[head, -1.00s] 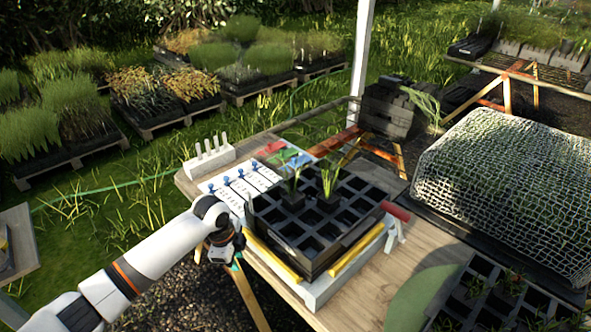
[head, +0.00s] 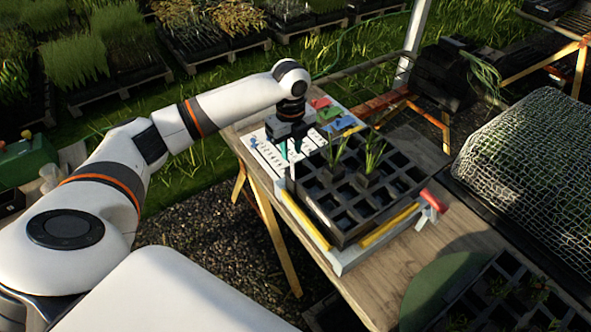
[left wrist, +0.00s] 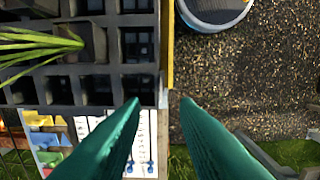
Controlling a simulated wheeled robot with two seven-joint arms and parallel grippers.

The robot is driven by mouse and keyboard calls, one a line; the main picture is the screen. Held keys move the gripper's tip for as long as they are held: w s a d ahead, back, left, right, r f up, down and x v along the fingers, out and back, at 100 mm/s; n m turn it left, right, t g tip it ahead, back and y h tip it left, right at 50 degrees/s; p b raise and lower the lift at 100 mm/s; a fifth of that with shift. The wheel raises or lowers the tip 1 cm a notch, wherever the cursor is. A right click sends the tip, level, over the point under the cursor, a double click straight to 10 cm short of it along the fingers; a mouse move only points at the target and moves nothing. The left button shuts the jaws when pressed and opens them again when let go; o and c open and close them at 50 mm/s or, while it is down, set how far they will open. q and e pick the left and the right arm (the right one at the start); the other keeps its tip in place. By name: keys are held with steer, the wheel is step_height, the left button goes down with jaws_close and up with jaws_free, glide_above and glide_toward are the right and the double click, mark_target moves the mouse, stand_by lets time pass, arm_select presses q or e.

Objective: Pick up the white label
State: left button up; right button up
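A thin white upright strip (head: 291,177) shows in the head view at the tray's left corner, just below my left fingertips. It may be a white label, but I cannot tell for sure. My left gripper (head: 291,150) is above the white board (head: 266,158) beside the black cell tray (head: 341,238). In the left wrist view, the green fingertips (left wrist: 161,101) are well apart, and no thing is clearly held between them. The white block with upright white pieces is hidden behind my left arm. My right gripper is not in view.
Seedlings (head: 369,158) stand up from the tray near the gripper. Red, green and blue pieces (head: 328,112) lie behind the board. A mesh-covered tray (head: 530,170) is at the right. The wooden table (head: 436,250) has bare room right of the cell tray.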

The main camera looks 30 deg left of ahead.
mark_target(293, 170)
arm_select(q)
steer(key=shift+s+d+f, duration=0.1)
steer(key=shift+s+f, duration=0.05)
steer(key=shift+f, duration=0.35)
steer(key=shift+s+f, duration=0.15)
steer(key=shift+f, duration=0.35)
steer(key=shift+w+f, duration=0.2)
steer(key=shift+f, duration=0.15)
steer(key=f+p, duration=0.1)
steer(key=f, duration=0.1)
steer(key=f+p, duration=0.1)
steer(key=f, duration=0.1)
steer(key=shift+s+d+f, duration=0.15)
steer(key=shift+d, duration=0.05)
steer(key=shift+f, duration=0.5)
steer(key=shift+r, duration=0.1)
jaws_close()
